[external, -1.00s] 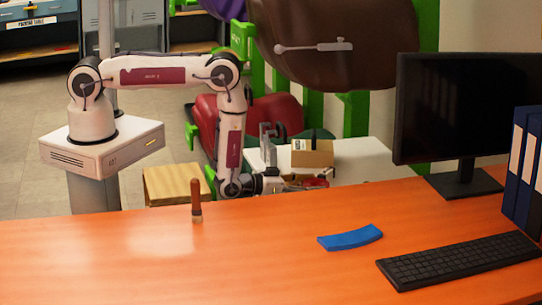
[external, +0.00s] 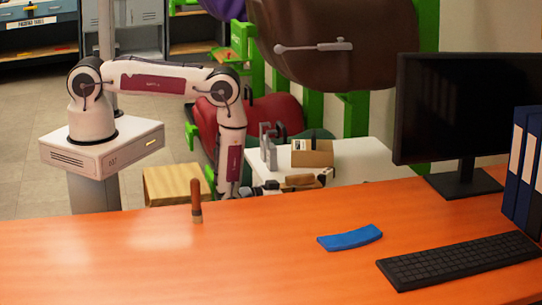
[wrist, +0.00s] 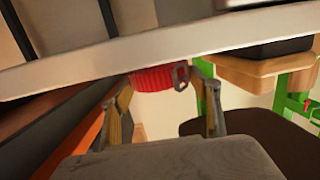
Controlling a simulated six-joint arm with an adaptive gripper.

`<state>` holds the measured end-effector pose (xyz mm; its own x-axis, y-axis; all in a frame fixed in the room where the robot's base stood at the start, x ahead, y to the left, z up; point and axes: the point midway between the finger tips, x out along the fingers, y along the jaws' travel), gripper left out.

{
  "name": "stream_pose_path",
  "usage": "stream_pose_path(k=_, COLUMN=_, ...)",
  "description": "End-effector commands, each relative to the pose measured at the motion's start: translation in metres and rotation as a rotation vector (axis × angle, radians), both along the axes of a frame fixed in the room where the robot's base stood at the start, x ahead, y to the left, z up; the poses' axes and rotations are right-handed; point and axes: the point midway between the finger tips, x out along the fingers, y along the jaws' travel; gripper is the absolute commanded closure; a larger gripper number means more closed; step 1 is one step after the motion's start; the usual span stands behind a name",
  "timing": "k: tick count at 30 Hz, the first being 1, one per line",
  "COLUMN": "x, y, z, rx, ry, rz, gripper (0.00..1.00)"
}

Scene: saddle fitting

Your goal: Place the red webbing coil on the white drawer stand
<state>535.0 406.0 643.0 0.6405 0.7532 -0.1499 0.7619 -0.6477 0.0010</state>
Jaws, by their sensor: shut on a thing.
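The red webbing coil (wrist: 152,79), with a grey metal buckle (wrist: 181,75), sits between the fingertips of my gripper (wrist: 166,84) in the wrist view. My gripper is shut on it. A pale slab edge crosses that view in front of the coil and hides part of it; I cannot tell if they touch. The white drawer stand (external: 358,160) is behind the orange desk in the external view, its top partly visible and its lower body hidden.
The orange desk (external: 130,255) stands in front. A brown saddle (external: 340,45) and green frame (external: 356,112) are behind.

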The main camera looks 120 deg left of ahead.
Motion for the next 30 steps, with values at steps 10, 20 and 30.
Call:
stream_pose_path(k=10, x=0.000, y=0.000, z=-0.014, rx=0.001, ry=-0.001, rz=0.000, gripper=0.61)
stream_pose_path(k=20, x=0.000, y=0.000, z=-0.016, rx=0.001, ry=-0.001, rz=0.000, gripper=0.61)
stream_pose_path(k=30, x=0.000, y=0.000, z=-0.016, rx=0.000, ry=0.000, rz=0.000, gripper=0.21)
